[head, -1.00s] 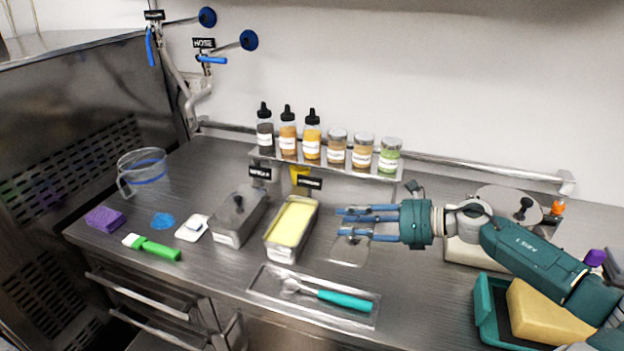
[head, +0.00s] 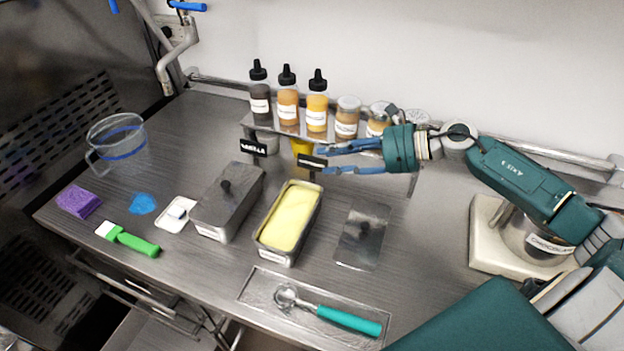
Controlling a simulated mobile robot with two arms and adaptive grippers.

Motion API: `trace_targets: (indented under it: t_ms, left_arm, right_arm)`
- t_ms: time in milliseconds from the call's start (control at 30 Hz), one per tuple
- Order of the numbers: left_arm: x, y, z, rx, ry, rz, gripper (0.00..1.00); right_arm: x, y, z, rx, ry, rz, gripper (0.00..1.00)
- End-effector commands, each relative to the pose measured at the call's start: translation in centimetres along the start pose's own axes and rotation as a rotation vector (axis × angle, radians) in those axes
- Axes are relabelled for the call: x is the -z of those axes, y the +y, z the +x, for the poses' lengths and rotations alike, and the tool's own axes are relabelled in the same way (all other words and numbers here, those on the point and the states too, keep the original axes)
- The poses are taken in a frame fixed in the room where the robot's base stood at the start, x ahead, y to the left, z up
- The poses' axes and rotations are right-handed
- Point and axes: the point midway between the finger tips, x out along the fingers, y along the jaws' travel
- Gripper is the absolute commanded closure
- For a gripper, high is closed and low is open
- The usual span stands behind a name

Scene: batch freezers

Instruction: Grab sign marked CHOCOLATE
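A small black sign (head: 312,162) with white lettering hangs at the front edge of the bottle shelf; its lettering is too small to read here. A similar black sign (head: 253,147) to its left reads VANILLA. My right gripper (head: 322,160) comes in from the right, its blue fingers apart and pointing left. The fingertips are at the right end of the unreadable sign, one above and one below it; I cannot tell whether they touch it. A white label on the round metal container (head: 537,235) at right appears to read CHOCOLATE. My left gripper is not in view.
The shelf (head: 270,127) holds squeeze bottles and jars just above the fingers. Below are a lidded metal pan (head: 222,212), a pan of yellow ice cream (head: 275,257), a loose lid (head: 362,236) and a tray (head: 258,287) with a scoop. A jug (head: 118,140) stands left.

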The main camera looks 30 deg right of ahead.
Motion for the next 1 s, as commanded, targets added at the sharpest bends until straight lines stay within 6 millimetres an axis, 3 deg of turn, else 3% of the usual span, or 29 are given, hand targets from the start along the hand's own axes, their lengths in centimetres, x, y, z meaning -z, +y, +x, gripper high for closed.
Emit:
trace_targets:
  t_ms: [200,367,600,833,1000]
  left_arm:
    - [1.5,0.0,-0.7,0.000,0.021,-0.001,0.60]
    - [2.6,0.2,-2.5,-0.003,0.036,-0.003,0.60]
    - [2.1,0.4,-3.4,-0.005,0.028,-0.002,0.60]
    - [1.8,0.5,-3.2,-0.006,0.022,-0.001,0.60]
    - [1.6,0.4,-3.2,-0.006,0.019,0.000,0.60]
  right_arm:
    - [-0.3,0.1,1.3,-0.001,-0.002,0.000,0.69]
    - [-0.8,-0.1,3.3,-0.002,-0.006,0.002,0.69]
    - [-0.3,-0.3,6.1,-0.002,-0.001,-0.001,0.69]
    - [-0.1,-0.4,6.3,-0.001,0.001,-0.001,0.69]
    - [-0.1,-0.4,6.3,-0.001,0.001,-0.001,1.00]
